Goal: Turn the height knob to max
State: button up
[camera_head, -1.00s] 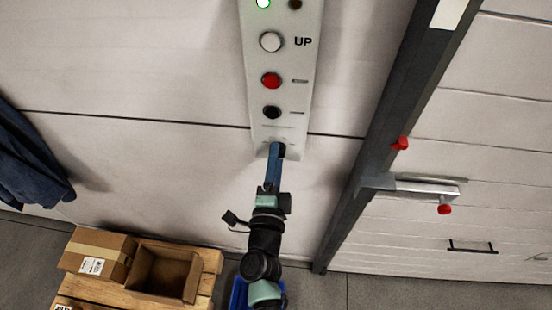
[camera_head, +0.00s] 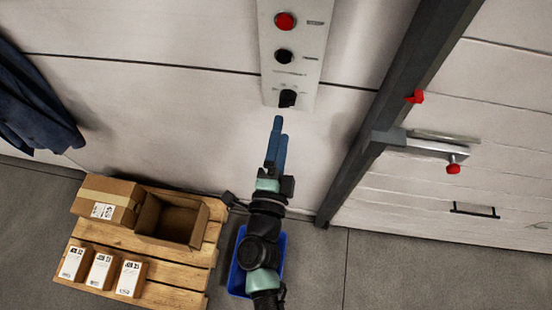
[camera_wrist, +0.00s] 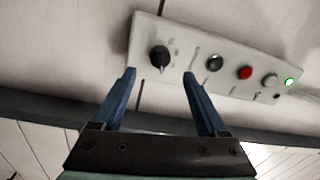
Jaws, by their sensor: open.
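The height knob (camera_head: 287,98) is a black rotary knob at the bottom end of the grey control panel (camera_head: 305,62) on the wall. In the wrist view the knob (camera_wrist: 159,59) shows a pointer shape, with faint marks around it, at the left end of the panel (camera_wrist: 187,47). My gripper (camera_head: 278,135) is below the knob in the head view, apart from it. In the wrist view its two blue fingers (camera_wrist: 158,85) are spread wide and empty, with the knob beyond the gap between them.
A black button (camera_head: 284,56) and a red button (camera_head: 285,21) sit above the knob. A dark post (camera_head: 385,125) with a red-knobbed latch (camera_head: 430,147) stands to the right. A pallet (camera_head: 165,265) with boxes and a blue bin (camera_head: 238,278) are below.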

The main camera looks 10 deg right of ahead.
jog(key=b+v, duration=0.1)
jog(key=v, duration=0.5)
jog(key=shift+w, duration=0.1)
dwell(0.4)
jog(key=w+a+r+n+t+y, duration=0.2)
jog(key=w+r+n+y, duration=0.15)
jog(key=r, duration=0.55)
jog(key=w+a+r+n+t+y, duration=0.2)
jog(key=w+r+n+t, duration=0.15)
jog(key=r, duration=0.65)
jog(key=w+a+r+n+t+y, duration=0.1)
jog(key=w+a+r+n+y, duration=0.15)
jog(key=r+n, duration=0.45)
jog(key=s+r+n+t, duration=0.1)
jog(key=s+r+n, duration=0.1)
jog(key=r, duration=0.7)
jog(key=s+r+n+t, duration=0.1)
jog(key=s+r, duration=0.3)
jog(key=r, duration=0.6)
jog(key=s+r+n+t, duration=0.1)
jog(key=s+r+n, duration=0.2)
jog(key=r, duration=0.6)
jog(key=shift+s+r+t+h, duration=0.35)
jog(key=shift+s+r+h, duration=0.05)
jog(key=shift+s, duration=0.2)
jog(key=shift+d, duration=0.1)
